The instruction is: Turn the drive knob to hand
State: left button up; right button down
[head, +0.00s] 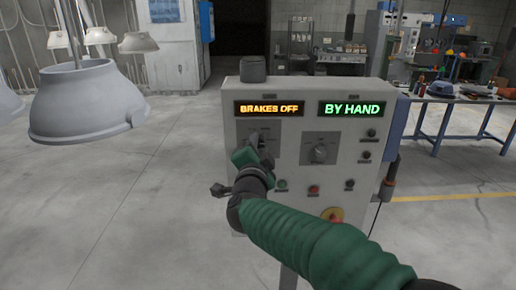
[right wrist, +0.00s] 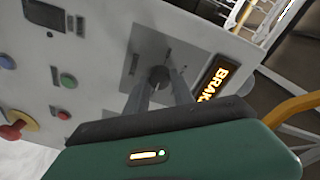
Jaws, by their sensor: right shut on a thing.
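A grey control cabinet (head: 300,197) faces me. Its left display (head: 269,108) reads BRAKES OFF in orange, and its right display (head: 352,109) reads BY HAND in green. A knob (head: 320,151) on a dark plate sits below the BY HAND display. A second knob (right wrist: 159,75), below the BRAKES OFF display, is between my right gripper's fingers. My right gripper (head: 259,141) is shut on that left knob, and in the head view the hand mostly hides it. Which way the left knob points is hard to tell. My left gripper is not in view.
Small buttons and a red knob on a yellow disc (head: 333,215) sit lower on the panel. A dark cap (head: 253,68) stands on the cabinet's top. A hanging grey hood (head: 87,100) is at the left. A blue table (head: 450,97) stands behind right.

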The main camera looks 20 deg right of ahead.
jog(key=shift+a+f, duration=0.1)
jog(key=shift+f, duration=0.25)
jog(key=c, duration=1.4)
grip_release()
jog(key=o, duration=0.3)
jog(key=shift+w+r, duration=0.1)
jog(key=shift+r, duration=0.15)
jog(key=b+v, duration=0.1)
jog(key=v, duration=1.5)
jog(key=shift+s+a, duration=0.15)
jog(key=shift+s, duration=0.15)
